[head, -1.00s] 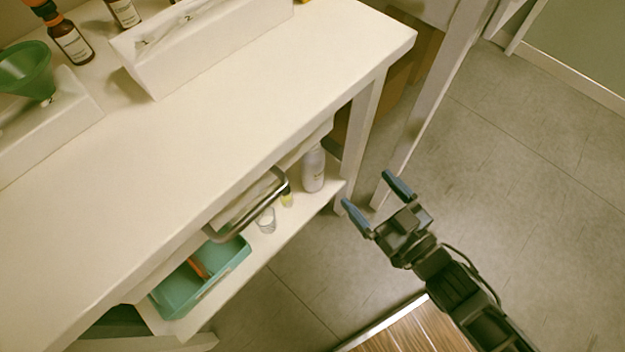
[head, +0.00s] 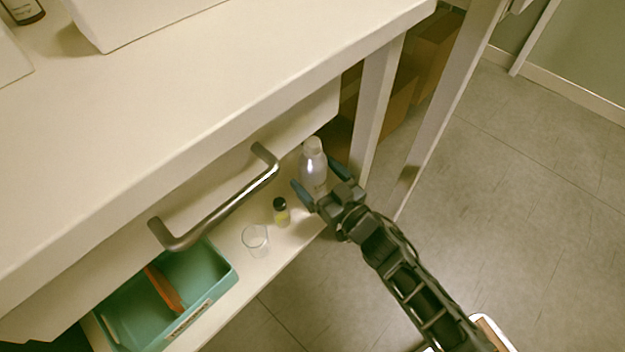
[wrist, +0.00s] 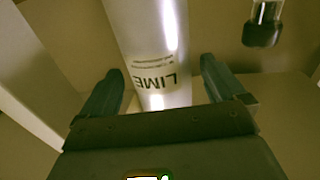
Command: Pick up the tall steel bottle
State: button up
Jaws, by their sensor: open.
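The tall steel bottle (head: 313,166) stands upright on the lower shelf, near its right end, with a pale silvery body and cap. In the wrist view the bottle (wrist: 148,45) fills the space ahead and shows the label "LIME". My gripper (head: 321,178) is open, with its two blue fingers on either side of the bottle. In the wrist view my gripper (wrist: 158,88) has the bottle between its fingers, with a visible gap at each side.
A small dark-capped vial (head: 281,212) and a clear glass (head: 255,240) stand left of the bottle. A teal bin (head: 213,267) holds an orange item. A drawer handle (head: 215,208) juts out above the shelf. A table leg (head: 374,115) rises close to the right.

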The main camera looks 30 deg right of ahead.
jog(key=w, duration=0.3)
jog(key=shift+w+a+f+b, duration=0.1)
jog(key=shift+w+a+b, duration=0.2)
jog(key=shift+a+b, duration=0.1)
jog(key=shift+c, duration=0.5)
jog(key=c, duration=1.5)
